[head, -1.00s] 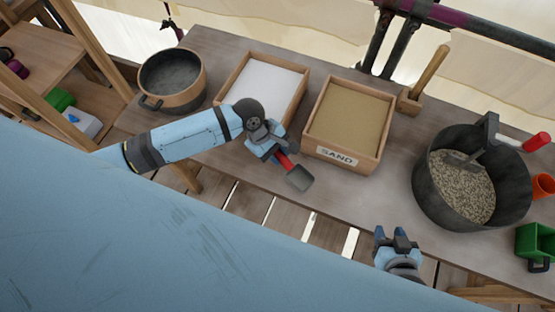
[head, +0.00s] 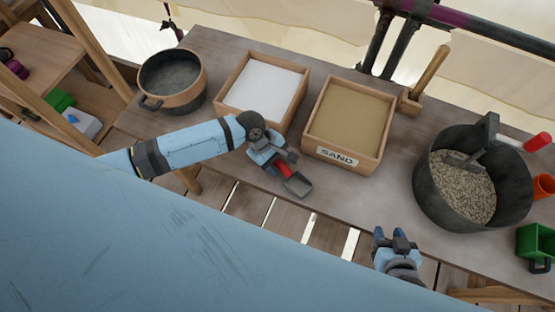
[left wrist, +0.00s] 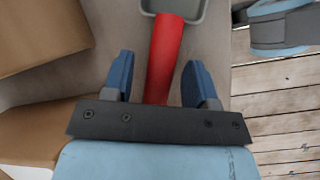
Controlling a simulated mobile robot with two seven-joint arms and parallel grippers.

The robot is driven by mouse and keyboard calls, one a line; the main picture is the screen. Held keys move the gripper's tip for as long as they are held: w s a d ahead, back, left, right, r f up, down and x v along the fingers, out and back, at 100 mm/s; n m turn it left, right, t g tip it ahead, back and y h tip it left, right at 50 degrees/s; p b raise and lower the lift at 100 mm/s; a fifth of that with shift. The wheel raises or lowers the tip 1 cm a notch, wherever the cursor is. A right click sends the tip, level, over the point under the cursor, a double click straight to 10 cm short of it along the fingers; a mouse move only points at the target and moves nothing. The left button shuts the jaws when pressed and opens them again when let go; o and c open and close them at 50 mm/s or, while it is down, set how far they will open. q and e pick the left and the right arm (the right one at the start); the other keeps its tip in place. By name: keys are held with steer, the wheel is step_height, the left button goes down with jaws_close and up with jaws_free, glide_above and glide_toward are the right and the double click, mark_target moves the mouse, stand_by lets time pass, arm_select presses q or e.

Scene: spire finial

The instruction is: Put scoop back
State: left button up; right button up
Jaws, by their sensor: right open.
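The scoop has a red handle (left wrist: 165,55) and a grey pan. In the head view its pan (head: 298,185) is at the table's front edge, in front of the sand box. My left gripper (head: 280,172) is over the handle and hides part of it. In the left wrist view my left gripper (left wrist: 160,82) is open, with the handle between its fingers and a gap on each side. The scoop looks laid on the table, though its underside is hidden. My right gripper (head: 396,240) is open and empty, in front of the table.
The sand box (head: 342,158) and a box of white material (head: 290,125) stand behind the scoop. A black bucket (head: 430,205) holding gravel and another tool stands at the right. A round pot (head: 200,80) is at the left. A wooden-handled tool (head: 430,75) stands behind.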

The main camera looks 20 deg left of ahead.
arm_select(q)
steer(key=shift+r, duration=0.1)
steer(key=v, duration=1.2)
steer(key=s+d+f+m+t+h, duration=0.1)
steer(key=s+d+f+m+t, duration=0.4)
steer(key=m, duration=0.3)
steer(key=s+a+f+m+t+y, duration=0.2)
steer(key=s+a+m+t, duration=0.3)
steer(key=m+t, duration=0.1)
steer(key=shift+s+m+y+p, duration=0.2)
steer(key=shift+m+y+p, duration=0.2)
steer(key=shift+m, duration=0.5)
